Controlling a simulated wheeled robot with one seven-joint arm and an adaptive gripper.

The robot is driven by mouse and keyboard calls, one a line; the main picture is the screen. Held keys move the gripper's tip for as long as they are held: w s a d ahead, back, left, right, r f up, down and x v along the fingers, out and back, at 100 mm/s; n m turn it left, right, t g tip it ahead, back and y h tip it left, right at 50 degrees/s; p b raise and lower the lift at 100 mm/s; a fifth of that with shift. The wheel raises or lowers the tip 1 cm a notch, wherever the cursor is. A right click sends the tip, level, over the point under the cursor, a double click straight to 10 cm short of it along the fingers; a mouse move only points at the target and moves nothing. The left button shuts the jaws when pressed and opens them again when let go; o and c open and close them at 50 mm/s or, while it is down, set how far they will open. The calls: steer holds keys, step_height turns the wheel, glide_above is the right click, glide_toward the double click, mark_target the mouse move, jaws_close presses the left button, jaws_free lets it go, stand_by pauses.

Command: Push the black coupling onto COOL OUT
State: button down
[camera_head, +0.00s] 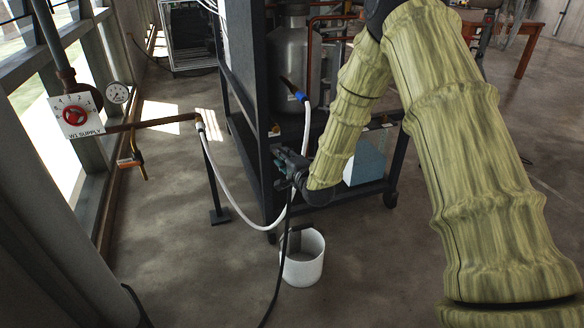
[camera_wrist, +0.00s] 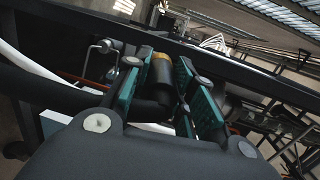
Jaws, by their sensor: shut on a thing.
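My gripper (camera_head: 282,163) is at the near side of a dark rack frame, its jaws shut. In the wrist view my gripper (camera_wrist: 163,85) has its teal-padded fingers on either side of the black coupling (camera_wrist: 158,76). A brass-coloured band shows at the coupling's far end. A black hose (camera_wrist: 45,88) runs left from it; in the head view the hose (camera_head: 284,243) hangs from my gripper to the floor. The coupling's far end is close to a dark rack bar; I cannot tell whether it touches a port. No COOL OUT label is readable.
A white hose (camera_head: 234,205) loops from the wall supply pipe (camera_head: 158,123) to a blue coupling (camera_head: 299,96) on the rack. A white bucket (camera_head: 303,270) stands below my gripper. A grey tank (camera_head: 290,55) sits in the rack (camera_head: 250,120). Floor at left is mostly clear.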

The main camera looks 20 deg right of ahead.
steer(key=w+d+m+t+h+b, duration=0.1)
steer(key=w+d+b, duration=0.2)
steer(key=w, duration=0.6)
steer(key=shift+w+t+h+b, duration=0.3)
steer(key=shift+t+b, duration=0.1)
steer(key=shift+b, duration=0.1)
steer(key=shift+w, duration=1.15)
stand_by(0.9)
steer(key=shift+w, duration=0.3)
steer(key=shift+w, duration=0.1)
steer(key=c, duration=1.1)
jaws_free()
